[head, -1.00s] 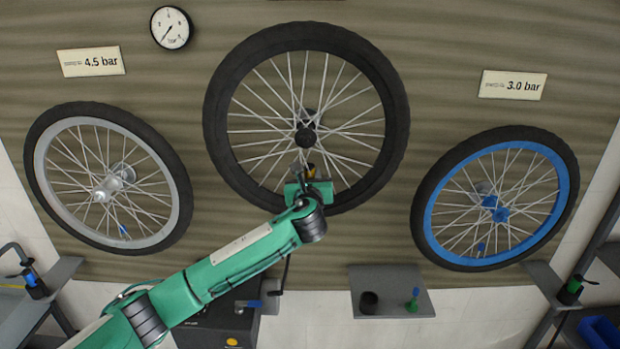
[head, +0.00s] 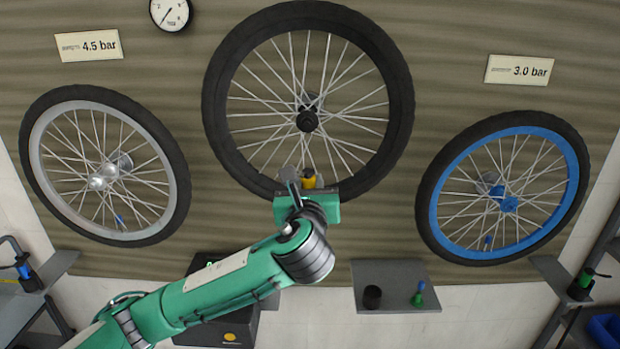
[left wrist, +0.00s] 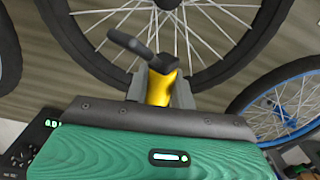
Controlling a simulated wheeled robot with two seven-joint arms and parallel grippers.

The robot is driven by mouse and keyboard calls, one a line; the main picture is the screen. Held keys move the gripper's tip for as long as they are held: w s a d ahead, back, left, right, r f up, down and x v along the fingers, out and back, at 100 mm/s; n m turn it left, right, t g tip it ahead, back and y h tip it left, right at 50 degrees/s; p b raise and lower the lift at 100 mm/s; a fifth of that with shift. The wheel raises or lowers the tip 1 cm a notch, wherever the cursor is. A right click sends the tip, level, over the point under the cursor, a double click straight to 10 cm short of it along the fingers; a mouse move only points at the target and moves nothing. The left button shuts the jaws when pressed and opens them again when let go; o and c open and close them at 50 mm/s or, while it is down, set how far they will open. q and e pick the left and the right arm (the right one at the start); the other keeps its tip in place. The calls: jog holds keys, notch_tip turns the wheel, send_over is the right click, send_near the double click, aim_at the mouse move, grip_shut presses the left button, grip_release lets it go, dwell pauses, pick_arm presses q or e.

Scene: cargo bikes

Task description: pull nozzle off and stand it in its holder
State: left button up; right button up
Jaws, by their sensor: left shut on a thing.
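My left gripper (head: 306,190) is shut on the yellow nozzle (head: 309,179), in front of the lower tyre of the middle wheel (head: 391,60). In the left wrist view the yellow nozzle (left wrist: 160,90) stands between the two grey fingers (left wrist: 162,84), with a dark grey lever (left wrist: 130,43) sticking out up and left. I see no clear contact between nozzle and wheel, but its far end is partly hidden. A dark round cup (head: 372,297), perhaps the holder, stands on the small grey shelf (head: 395,272) below right. My right gripper is not in view.
A green and blue small piece (head: 418,296) stands beside the cup. A silver-rimmed wheel (head: 170,190) hangs left and a blue-rimmed wheel (head: 430,215) right. A dark box (head: 212,330) lies below my left arm. A gauge (head: 170,13) hangs above.

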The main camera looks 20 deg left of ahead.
pick_arm(q)
jog(key=p+v, duration=0.4)
jog(key=v, duration=0.9)
jog(key=shift+p, duration=0.3)
jog(key=shift+f, duration=0.1)
